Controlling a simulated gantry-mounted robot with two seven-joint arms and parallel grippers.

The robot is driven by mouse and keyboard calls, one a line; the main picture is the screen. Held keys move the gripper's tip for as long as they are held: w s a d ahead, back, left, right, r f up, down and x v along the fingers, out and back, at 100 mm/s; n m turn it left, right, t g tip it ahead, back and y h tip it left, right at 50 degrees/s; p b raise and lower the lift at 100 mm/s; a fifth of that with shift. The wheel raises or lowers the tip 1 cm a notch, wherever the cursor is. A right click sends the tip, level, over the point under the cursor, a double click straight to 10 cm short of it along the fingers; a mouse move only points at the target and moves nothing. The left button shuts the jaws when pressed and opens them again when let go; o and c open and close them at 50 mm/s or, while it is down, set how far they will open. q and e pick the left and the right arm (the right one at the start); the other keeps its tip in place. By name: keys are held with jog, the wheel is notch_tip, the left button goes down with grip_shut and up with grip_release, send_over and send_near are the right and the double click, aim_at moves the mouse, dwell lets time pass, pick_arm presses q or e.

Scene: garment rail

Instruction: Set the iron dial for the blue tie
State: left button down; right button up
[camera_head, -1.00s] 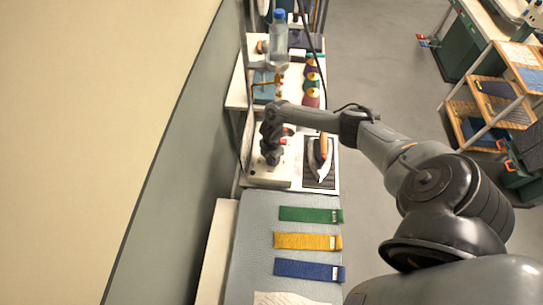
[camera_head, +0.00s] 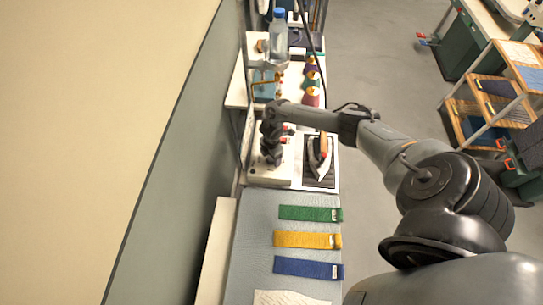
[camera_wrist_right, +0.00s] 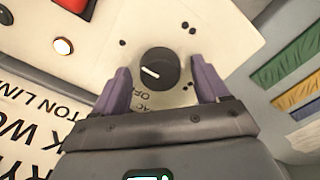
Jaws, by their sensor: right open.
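The iron dial (camera_wrist_right: 158,70) is a round black knob with a white pointer line on a pale panel in the right wrist view. My right gripper (camera_wrist_right: 160,88) is open, with one finger on each side of the dial and a gap to each. In the head view my right gripper (camera_head: 271,158) points down over the white station and hides the dial. The blue tie (camera_head: 309,267) lies flat on the grey padded board, below the yellow tie (camera_head: 307,240) and the green tie (camera_head: 310,213). The iron (camera_head: 318,160) rests on a dark ribbed plate. My left gripper is not in view.
A round white light (camera_wrist_right: 63,46) sits on the panel near a red part. A blue-capped bottle (camera_head: 278,38) and several coloured items stand farther back. A wall runs close along the left side. Open floor lies to the right.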

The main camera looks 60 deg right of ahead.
notch_tip(320, 180, up, 11)
dwell(0.7)
jog(key=shift+s+f, duration=0.1)
jog(key=shift+f, duration=0.05)
